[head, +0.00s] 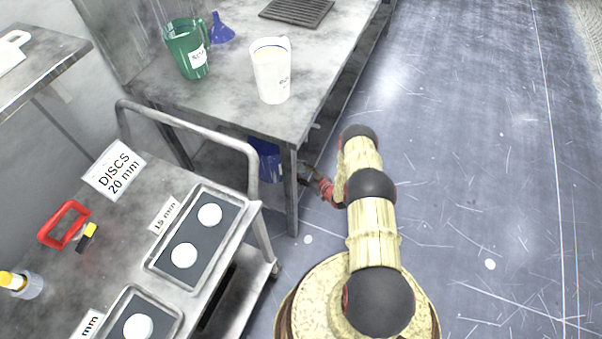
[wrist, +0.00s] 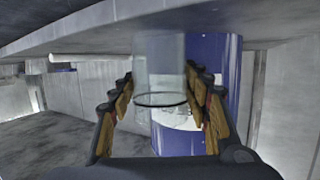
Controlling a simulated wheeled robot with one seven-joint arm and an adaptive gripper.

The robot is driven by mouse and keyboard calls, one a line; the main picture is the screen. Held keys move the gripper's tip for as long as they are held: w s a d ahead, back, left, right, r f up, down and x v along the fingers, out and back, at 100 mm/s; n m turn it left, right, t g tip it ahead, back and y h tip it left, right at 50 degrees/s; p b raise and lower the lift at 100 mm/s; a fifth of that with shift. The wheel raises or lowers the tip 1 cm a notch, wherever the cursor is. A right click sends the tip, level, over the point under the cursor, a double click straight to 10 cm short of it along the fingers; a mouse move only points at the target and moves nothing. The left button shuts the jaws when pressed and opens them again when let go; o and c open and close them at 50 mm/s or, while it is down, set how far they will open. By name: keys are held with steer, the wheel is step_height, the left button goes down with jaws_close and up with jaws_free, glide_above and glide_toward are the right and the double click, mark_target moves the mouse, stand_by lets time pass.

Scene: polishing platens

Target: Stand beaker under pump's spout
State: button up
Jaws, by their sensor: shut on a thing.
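A clear glass beaker (wrist: 158,75) is between the fingers of my gripper (wrist: 163,88) in the wrist view, and the gripper is shut on it. A dark ring runs around the beaker. In the head view my gripper (head: 309,172) is low beside the table's front leg, partly under the table, and I cannot make out the beaker there. Behind the beaker stands a blue cylinder (wrist: 218,85) with a pale band; its blue side also shows under the table in the head view (head: 266,160). I cannot make out the pump's spout in either view.
The steel table (head: 225,100) carries a green jug (head: 183,50), a white jug (head: 272,80), a blue funnel (head: 221,30) and a dark grate (head: 297,10). Its underside is close above the beaker. A cart (head: 75,245) with disc trays stands at left. Floor at right is clear.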

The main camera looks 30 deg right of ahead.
steer(key=shift+f, duration=0.45)
steer(key=shift+f, duration=0.1)
steer(key=o, duration=1.1)
steer(key=shift+o, duration=0.2)
steer(key=shift+s, duration=0.1)
steer(key=p+v, duration=0.4)
steer(key=v, duration=0.8)
